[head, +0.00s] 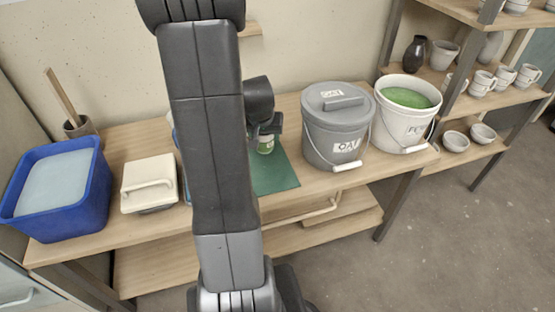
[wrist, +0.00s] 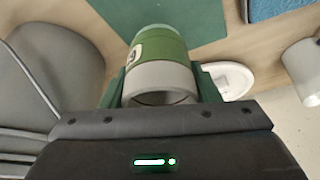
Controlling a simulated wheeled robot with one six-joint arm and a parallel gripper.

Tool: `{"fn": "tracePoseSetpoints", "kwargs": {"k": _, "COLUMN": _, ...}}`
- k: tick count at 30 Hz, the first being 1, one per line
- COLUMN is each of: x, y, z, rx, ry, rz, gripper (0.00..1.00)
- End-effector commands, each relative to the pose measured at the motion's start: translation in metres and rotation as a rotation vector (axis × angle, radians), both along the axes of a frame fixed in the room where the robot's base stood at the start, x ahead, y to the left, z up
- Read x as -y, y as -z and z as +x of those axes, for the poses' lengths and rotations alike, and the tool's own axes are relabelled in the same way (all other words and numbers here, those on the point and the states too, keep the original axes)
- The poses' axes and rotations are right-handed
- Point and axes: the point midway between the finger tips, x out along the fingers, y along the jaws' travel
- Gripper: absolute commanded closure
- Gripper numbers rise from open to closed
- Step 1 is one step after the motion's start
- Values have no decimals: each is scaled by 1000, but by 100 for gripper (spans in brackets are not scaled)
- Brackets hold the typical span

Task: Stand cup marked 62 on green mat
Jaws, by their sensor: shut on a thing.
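My gripper (wrist: 160,88) is shut on a cup (wrist: 158,58) with a green band and a pale grey end. A white label shows on the cup's left side, but its number is not readable. In the head view my gripper (head: 267,130) and part of the cup (head: 265,146) show beside my arm, over the green mat. The green mat (head: 274,175) lies on the table left of the grey bucket, partly hidden by my arm. In the wrist view the mat (wrist: 185,15) shows beyond the cup. I cannot tell whether the cup touches it.
The lidded grey bucket (head: 333,125) stands close right of the mat, with a white bucket (head: 402,115) of green glaze beyond. A white-lidded box (head: 149,183) and a blue tub (head: 60,187) stand on the left. A shelf (head: 480,100) with cups and bowls is at right.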

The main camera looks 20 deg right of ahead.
Motion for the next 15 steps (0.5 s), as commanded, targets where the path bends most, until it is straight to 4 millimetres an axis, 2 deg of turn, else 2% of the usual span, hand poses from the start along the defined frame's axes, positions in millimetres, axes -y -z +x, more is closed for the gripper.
{"fn": "tracePoseSetpoints", "kwargs": {"k": 1, "x": 0, "y": 15, "z": -1, "rx": -7, "ry": -2, "rz": -1, "gripper": 72}}
{"fn": "tracePoseSetpoints", "kwargs": {"k": 3, "x": 0, "y": 28, "z": -1, "rx": -4, "ry": -1, "rz": 0, "gripper": 72}}
{"fn": "tracePoseSetpoints", "kwargs": {"k": 11, "x": 0, "y": 50, "z": 0, "rx": -2, "ry": -1, "rz": -1, "gripper": 72}}
{"fn": "tracePoseSetpoints", "kwargs": {"k": 15, "x": 0, "y": 72, "z": -1, "rx": -3, "ry": -1, "rz": 0, "gripper": 72}}
